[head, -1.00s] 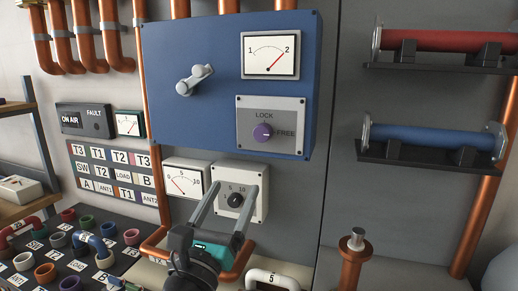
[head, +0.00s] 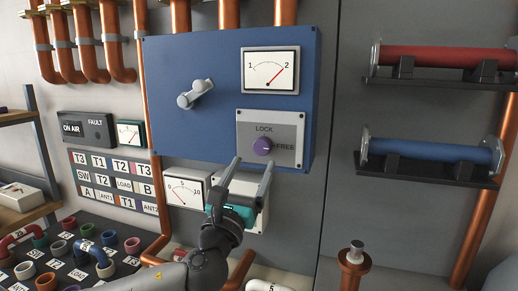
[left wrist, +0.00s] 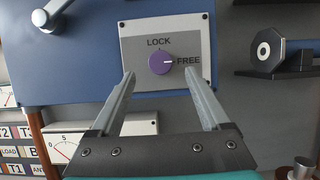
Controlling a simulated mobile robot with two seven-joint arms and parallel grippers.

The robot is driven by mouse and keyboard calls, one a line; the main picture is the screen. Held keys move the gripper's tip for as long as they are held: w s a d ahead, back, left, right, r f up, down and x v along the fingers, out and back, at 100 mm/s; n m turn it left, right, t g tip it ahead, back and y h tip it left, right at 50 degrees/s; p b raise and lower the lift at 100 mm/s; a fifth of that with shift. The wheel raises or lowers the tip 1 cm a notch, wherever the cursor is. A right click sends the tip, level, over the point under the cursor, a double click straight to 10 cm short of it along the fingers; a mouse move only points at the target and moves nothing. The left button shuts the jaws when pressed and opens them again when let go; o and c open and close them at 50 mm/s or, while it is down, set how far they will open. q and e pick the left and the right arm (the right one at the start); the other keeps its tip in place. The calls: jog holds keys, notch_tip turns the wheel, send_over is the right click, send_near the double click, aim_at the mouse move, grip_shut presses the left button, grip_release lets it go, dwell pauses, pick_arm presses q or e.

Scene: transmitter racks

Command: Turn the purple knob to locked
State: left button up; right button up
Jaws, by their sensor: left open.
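The purple knob (head: 263,146) sits on a grey plate (head: 286,154) at the lower right of the blue panel (head: 200,120). The plate has LOCK above the knob and FREE to its right. In the left wrist view the knob (left wrist: 162,61) has a white mark pointing right, at FREE. My left gripper (head: 252,163) is open, its fingers pointing up toward the panel. In the left wrist view its two fingertips are apart, below and either side of the knob, with nothing between them. My right gripper is not in view.
A grey crank handle (head: 195,93) and a 1-2 gauge (head: 270,71) are on the same blue panel. A 0-10 gauge (head: 186,190) is below it. Red and blue tubes (head: 430,152) stick out on shelves at the right. A copper pipe (head: 354,265) stands at the lower right.

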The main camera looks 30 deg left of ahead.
aim_at(261, 148)
pick_arm(q)
jog(key=shift+p+x, duration=0.45)
jog(key=shift+x, duration=2.45)
jog(key=shift+c, duration=0.3)
grip_shut()
